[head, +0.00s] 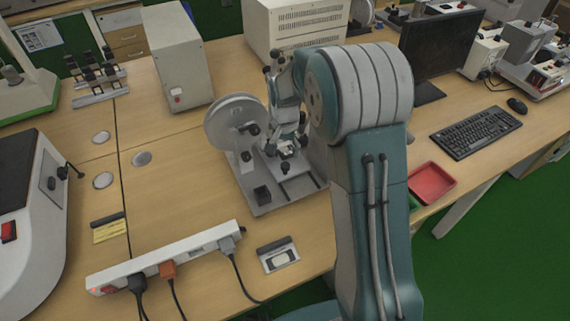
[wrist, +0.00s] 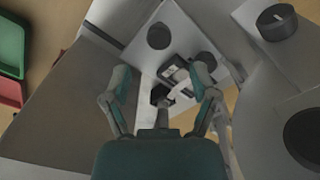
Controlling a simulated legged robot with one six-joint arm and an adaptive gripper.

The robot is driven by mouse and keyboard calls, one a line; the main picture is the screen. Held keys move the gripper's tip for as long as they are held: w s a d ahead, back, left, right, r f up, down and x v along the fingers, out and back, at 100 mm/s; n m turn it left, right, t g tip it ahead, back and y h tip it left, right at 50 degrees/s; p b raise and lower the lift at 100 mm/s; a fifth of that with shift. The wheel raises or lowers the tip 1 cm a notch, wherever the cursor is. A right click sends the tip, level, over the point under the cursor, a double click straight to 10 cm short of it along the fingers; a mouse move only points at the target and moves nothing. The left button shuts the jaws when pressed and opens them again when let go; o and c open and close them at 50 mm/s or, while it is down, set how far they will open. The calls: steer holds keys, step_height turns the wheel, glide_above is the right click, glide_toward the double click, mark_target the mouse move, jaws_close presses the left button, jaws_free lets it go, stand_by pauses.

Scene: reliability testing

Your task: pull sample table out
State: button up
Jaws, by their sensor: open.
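The test device (head: 262,200) stands on the wooden bench, with a grey base plate and a round grey wheel (head: 232,118) at its left. I take its small central carriage with dark knobs as the sample table; in the wrist view this carriage (wrist: 178,78) shows between my fingers. My gripper (head: 286,150) reaches down over the device from behind my arm. In the wrist view my gripper (wrist: 163,110) is open, one finger on each side of a dark knob (wrist: 160,95). I cannot tell whether the fingers touch it. My arm hides the device's right side in the head view.
A white power strip (head: 165,260) with plugged cables lies at the front left. A red tray (head: 432,183) and a keyboard (head: 476,132) are at the right. A grey box (head: 180,58) stands behind. Bench left of the device is mostly clear.

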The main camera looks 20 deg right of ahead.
mark_target(285, 164)
step_height(285, 164, down, 7)
steer(key=shift+r, duration=0.15)
steer(key=shift+c, duration=0.3)
jaws_close()
